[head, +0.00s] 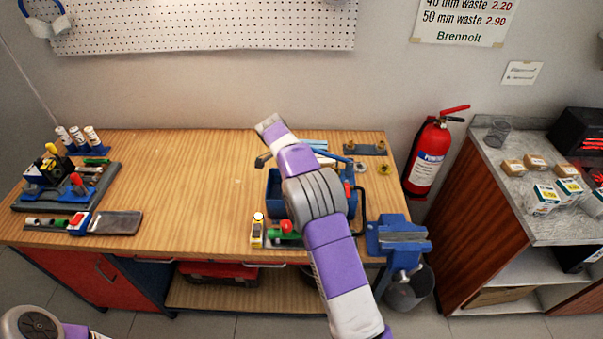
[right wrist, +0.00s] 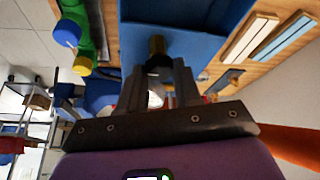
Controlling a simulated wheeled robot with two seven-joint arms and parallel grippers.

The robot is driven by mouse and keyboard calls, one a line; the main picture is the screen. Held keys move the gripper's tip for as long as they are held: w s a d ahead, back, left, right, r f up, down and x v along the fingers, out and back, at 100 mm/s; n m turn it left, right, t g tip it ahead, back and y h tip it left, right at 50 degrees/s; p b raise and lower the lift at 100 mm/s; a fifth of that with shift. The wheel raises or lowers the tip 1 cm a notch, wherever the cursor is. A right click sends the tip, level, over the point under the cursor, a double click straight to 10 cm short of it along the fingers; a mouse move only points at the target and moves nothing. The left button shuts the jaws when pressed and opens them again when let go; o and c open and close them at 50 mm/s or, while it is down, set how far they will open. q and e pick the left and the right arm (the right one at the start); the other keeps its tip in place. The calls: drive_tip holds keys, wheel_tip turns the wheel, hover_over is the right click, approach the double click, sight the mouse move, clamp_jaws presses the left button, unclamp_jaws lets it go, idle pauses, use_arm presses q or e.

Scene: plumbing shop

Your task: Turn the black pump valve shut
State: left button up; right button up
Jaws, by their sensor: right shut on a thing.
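The blue pump (head: 275,196) stands at the right part of the wooden bench, partly covered by my right arm. Its blue tank (right wrist: 165,12) fills the top of the right wrist view. A brass fitting (right wrist: 157,45) sticks out of the tank, with the black valve (right wrist: 158,62) on it. My right gripper (right wrist: 158,80) is shut on the black valve, one finger on each side. My left gripper is out of view; only part of my left arm shows at bottom left.
A green fitting with a red knob (head: 286,227) and a yellow-and-white bottle (head: 257,231) stand in front of the pump. A blue vise (head: 398,240) is at the bench's right front corner. A tool tray (head: 105,190) lies at left. The middle bench top is clear.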

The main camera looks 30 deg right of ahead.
drive_tip(key=o, duration=0.7)
drive_tip(key=shift+o, duration=0.2)
drive_tip(key=v, duration=0.7)
drive_tip(key=shift+r+p, duration=0.25)
drive_tip(key=shift+p, duration=0.2)
drive_tip(key=shift+a, duration=0.1)
